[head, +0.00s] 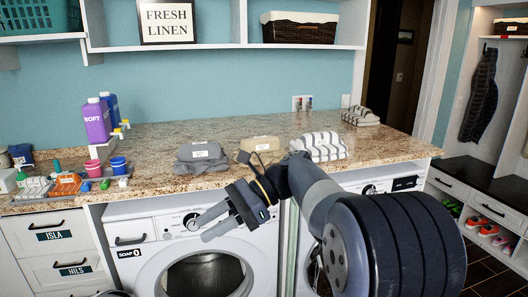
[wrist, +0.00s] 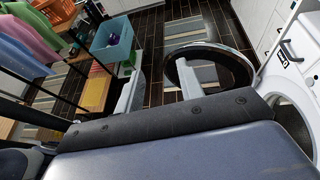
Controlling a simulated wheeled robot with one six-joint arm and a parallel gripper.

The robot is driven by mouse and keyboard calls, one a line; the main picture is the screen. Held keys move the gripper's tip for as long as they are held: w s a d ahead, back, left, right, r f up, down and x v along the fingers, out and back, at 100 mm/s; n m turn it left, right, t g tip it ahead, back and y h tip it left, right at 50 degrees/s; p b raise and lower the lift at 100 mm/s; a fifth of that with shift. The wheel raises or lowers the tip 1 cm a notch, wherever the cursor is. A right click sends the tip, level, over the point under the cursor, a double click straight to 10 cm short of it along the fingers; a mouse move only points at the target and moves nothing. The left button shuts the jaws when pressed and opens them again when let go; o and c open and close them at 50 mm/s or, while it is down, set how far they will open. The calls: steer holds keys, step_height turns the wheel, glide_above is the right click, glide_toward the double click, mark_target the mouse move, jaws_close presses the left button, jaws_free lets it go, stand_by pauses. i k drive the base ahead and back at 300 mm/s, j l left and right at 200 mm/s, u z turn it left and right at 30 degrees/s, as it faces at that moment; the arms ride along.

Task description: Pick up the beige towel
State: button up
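The beige towel (head: 260,144) lies folded, with a small white label, on the granite counter in the head view. It sits between a folded grey towel (head: 202,157) on its left and a grey-and-white striped towel (head: 319,146) on its right. My gripper (head: 202,230) is in front of the counter, below the grey towel and before the left washer. Its two fingers point left with a gap between them, and nothing shows between them. It is apart from the beige towel. The wrist view looks down at the floor and does not show the towel.
The counter (head: 400,148) edge stands between my gripper and the towels. Purple (head: 97,121) and blue bottles and small cups stand left of the towels. Another striped towel (head: 361,116) lies at the back right. An open round washer door (wrist: 208,68) shows in the wrist view.

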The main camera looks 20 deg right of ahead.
mark_target(268, 147)
steer(key=i+l, duration=1.15)
steer(key=i, duration=0.15)
steer(key=i+l+z, duration=0.1)
steer(key=i+l, duration=0.5)
steer(key=i, duration=0.05)
